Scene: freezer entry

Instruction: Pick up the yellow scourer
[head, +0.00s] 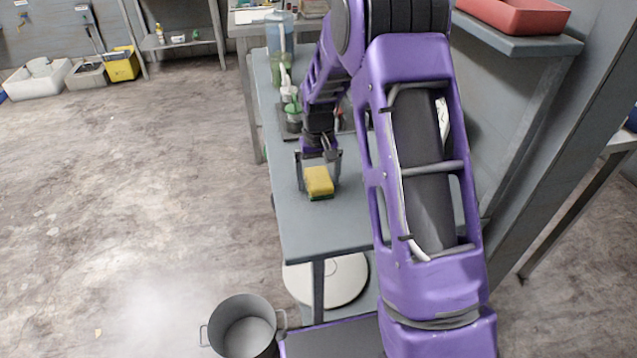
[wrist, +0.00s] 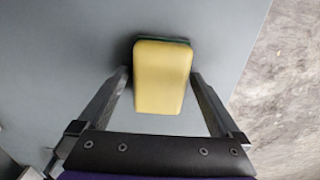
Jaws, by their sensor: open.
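The yellow scourer (head: 318,181) lies on the grey table (head: 315,235), near its left edge in the head view. It has a dark green layer at its lower side. In the wrist view the scourer (wrist: 162,78) sits between the two fingers of my gripper (wrist: 162,82), with a gap on each side. My gripper (head: 319,172) is open, its fingers pointing down on either side of the scourer. Whether the fingertips reach the table cannot be told.
Green-capped bottles (head: 292,115) and a clear bluish container (head: 280,35) stand farther back on the table. A red tray (head: 515,14) rests on a shelf at upper right. A grey pot (head: 247,330) stands below the table's front left. Open floor lies left.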

